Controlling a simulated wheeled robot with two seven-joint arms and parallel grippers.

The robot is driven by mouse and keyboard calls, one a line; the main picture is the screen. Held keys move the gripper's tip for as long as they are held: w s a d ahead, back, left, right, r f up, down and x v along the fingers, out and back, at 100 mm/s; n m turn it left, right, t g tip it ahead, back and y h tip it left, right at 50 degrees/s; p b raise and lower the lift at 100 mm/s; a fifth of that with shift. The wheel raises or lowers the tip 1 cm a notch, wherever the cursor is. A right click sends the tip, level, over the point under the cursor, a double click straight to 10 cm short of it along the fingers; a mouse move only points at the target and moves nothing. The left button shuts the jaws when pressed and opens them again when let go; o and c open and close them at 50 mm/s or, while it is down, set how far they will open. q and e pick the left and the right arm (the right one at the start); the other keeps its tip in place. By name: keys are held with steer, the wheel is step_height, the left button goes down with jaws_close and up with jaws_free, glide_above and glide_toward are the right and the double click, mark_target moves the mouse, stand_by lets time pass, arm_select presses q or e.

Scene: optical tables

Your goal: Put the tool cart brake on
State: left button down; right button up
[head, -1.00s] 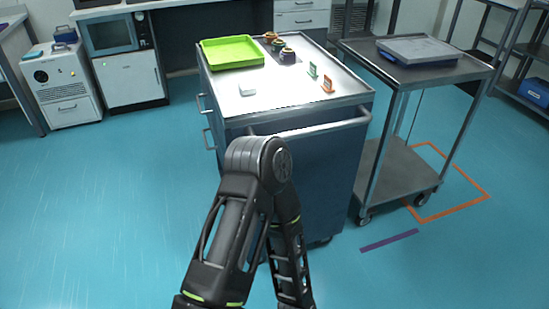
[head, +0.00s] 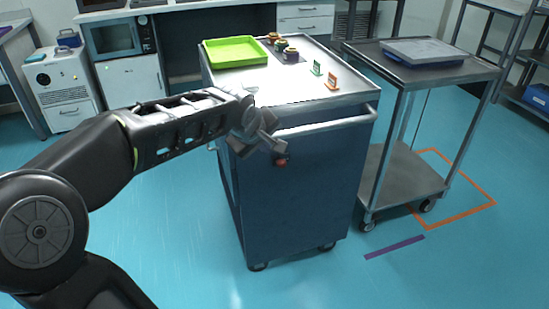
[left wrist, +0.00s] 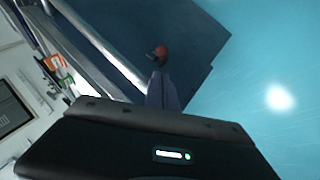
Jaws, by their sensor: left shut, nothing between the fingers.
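The tool cart (head: 296,195) is a dark blue cabinet on casters with a light metal top and a push bar. A small red brake knob (head: 281,162) on a dark mount sits on its near face, below the bar. My left gripper (head: 275,142) is shut and empty, in front of the cart face just above the knob. In the left wrist view, the shut fingers (left wrist: 162,90) point toward the red knob (left wrist: 160,52). Whether they touch it I cannot tell. My right gripper is not in view.
The push bar (head: 325,125) runs close by my left gripper. A green tray (head: 235,52) and small parts are on the cart top. A metal trolley (head: 405,180) with a grey case stands to the right. The blue floor in front is clear.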

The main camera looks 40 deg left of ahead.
mark_target(280, 163)
arm_select(q)
steer(key=shift+f, duration=0.1)
steer(key=b+x, duration=0.1)
steer(key=x, duration=0.9)
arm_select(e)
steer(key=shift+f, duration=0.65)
